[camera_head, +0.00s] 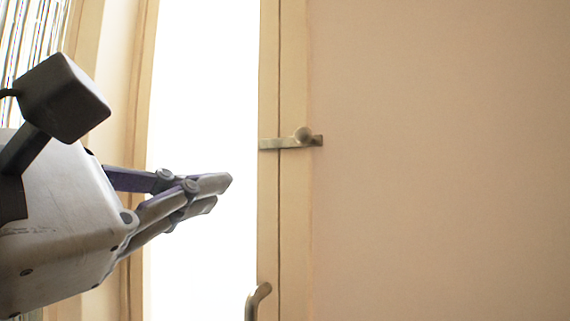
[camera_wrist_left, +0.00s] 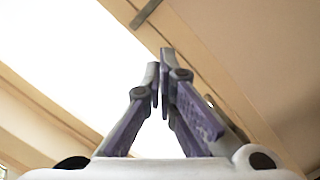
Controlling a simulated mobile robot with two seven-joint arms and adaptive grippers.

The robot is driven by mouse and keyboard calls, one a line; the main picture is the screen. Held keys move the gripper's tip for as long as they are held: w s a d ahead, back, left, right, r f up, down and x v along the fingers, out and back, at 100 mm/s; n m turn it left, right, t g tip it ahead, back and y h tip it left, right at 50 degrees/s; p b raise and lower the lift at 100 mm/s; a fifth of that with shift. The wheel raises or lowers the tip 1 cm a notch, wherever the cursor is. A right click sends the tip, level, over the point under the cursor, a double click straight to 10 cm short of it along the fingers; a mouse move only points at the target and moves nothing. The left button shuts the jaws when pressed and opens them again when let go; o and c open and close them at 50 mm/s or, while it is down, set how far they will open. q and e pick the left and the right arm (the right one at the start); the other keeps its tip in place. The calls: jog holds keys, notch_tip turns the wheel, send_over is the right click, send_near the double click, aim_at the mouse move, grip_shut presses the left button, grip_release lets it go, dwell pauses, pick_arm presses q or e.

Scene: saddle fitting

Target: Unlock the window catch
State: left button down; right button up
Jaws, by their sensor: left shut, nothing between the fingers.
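The window catch (camera_head: 291,142) is a metal bar with a round knob, lying level across the seam between the window's frame strips in the head view. Part of a metal bar, which looks like the catch (camera_wrist_left: 146,12), shows at the top of the left wrist view. My left gripper (camera_head: 222,190) is shut and empty, to the left of the catch and a little lower, apart from it. Its fingers (camera_wrist_left: 163,68) also show together in the left wrist view. My right gripper is not in view.
A curved metal handle (camera_head: 257,299) sits on the wooden window frame (camera_head: 268,220) below the catch. The bright window pane (camera_head: 205,90) is behind my left gripper. A plain beige wall (camera_head: 450,160) fills the right side, with nothing on it.

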aim_at(274, 182)
pick_arm(q)
jog(key=p+x, duration=0.3)
jog(key=x, duration=0.6)
jog(key=shift+w+d+f+p, duration=0.1)
jog(key=shift+w+f+p, duration=0.05)
jog(key=shift+p, duration=0.15)
jog(key=r, duration=0.1)
jog(key=s+d+r+p, duration=0.1)
jog(key=shift+s+d+r, duration=0.2)
jog(key=shift+d+r, duration=0.1)
jog(key=shift+d, duration=0.05)
jog(key=shift+s+d+r, duration=0.1)
jog(key=shift+s+d, duration=0.1)
jog(key=shift+s, duration=0.05)
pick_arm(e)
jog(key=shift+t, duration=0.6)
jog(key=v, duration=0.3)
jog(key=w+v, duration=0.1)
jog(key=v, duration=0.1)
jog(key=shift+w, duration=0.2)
pick_arm(q)
jog(key=shift+w, duration=0.15)
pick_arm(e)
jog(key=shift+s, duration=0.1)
